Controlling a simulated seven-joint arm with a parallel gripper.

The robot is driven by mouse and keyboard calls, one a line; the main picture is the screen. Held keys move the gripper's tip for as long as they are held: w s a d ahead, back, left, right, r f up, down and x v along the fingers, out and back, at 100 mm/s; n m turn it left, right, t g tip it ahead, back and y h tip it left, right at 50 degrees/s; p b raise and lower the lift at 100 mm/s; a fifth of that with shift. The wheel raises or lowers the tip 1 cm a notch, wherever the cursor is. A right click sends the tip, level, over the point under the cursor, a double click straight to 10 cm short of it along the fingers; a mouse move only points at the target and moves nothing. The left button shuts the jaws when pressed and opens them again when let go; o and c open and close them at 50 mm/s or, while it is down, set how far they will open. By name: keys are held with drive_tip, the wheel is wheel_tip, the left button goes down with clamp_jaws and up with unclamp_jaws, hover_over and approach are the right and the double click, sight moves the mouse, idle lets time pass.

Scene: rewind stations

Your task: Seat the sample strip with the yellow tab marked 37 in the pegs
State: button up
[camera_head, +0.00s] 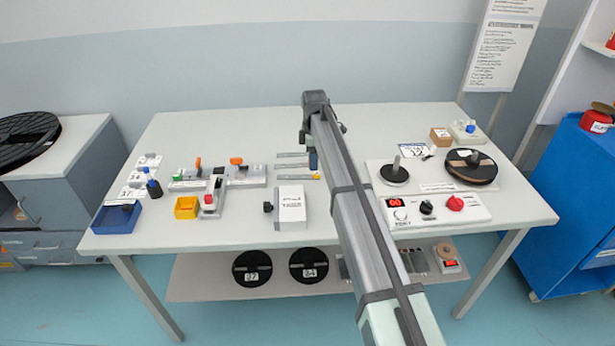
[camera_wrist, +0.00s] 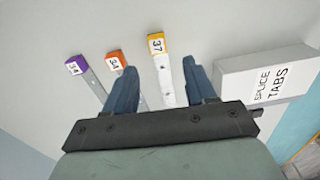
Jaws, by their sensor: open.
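The sample strip with the yellow tab marked 37 (camera_wrist: 157,43) lies flat on the table in the wrist view. Its pale body (camera_wrist: 165,82) runs between the fingers of my gripper (camera_wrist: 162,62). My gripper is open, with one finger on each side of the strip; I cannot tell its height above the table. In the head view the yellow tab (camera_head: 316,177) shows beside my gripper (camera_head: 313,160), which the arm partly hides. A grey fixture with orange-handled clamps (camera_head: 245,174) stands to the left; I cannot make out pegs on it.
Strips with an orange tab (camera_wrist: 116,61) and a purple tab (camera_wrist: 76,65) lie left of the yellow one. A white splice tabs box (camera_wrist: 262,82) stands close on the right. A yellow bin (camera_head: 187,208) and blue bin (camera_head: 116,217) are on the table's left.

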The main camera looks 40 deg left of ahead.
sight(298, 175)
drive_tip(key=shift+f, duration=2.75)
drive_tip(key=shift+c, duration=0.2)
clamp_jaws()
